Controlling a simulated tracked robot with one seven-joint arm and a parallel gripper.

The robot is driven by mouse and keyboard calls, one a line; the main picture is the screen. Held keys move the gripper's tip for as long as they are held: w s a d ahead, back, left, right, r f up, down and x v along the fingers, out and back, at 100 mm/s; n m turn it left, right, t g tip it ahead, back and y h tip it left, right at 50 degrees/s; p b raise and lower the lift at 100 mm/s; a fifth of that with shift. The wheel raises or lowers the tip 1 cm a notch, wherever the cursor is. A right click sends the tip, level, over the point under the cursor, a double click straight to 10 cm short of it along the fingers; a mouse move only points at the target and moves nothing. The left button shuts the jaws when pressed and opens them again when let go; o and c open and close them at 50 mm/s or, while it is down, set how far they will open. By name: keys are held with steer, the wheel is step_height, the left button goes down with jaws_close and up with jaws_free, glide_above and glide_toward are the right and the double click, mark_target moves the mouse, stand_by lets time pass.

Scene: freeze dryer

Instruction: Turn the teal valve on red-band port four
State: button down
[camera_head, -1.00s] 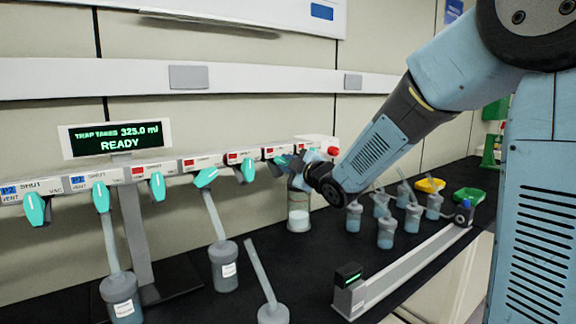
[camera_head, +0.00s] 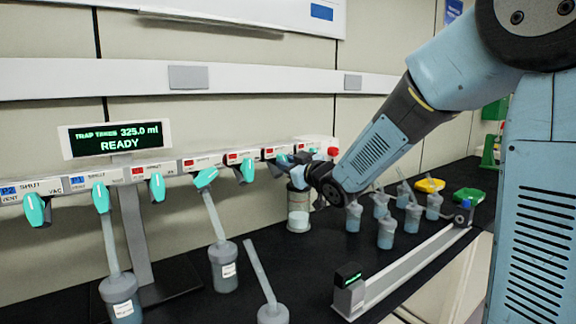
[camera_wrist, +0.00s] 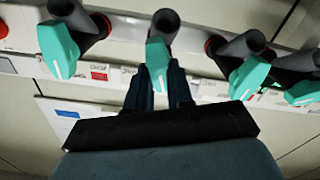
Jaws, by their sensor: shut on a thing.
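My gripper (camera_wrist: 158,88) has its two dark fingers on either side of a teal valve (camera_wrist: 157,62) in the wrist view, shut on it. This valve's handle points down in that view, and its lower end is between the fingers. In the head view my gripper (camera_head: 298,168) is at the right part of the white manifold (camera_head: 165,169), and the held valve (camera_head: 284,160) is mostly hidden. A red band (camera_wrist: 98,75) shows on the strip beside the held valve. The port number cannot be read.
A neighbouring teal valve (camera_wrist: 58,48) is on one side and another (camera_wrist: 250,75) on the other, both close to the fingers. A flask (camera_head: 298,221) hangs below my gripper. Several flasks stand on the black bench (camera_head: 210,306). The display (camera_head: 115,138) reads READY.

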steer(key=shift+f+m, duration=0.2)
steer(key=shift+m, duration=1.8)
steer(key=c, duration=1)
jaws_free()
steer(key=shift+r, duration=0.15)
steer(key=v, duration=1.4)
steer(key=shift+w+d, duration=0.15)
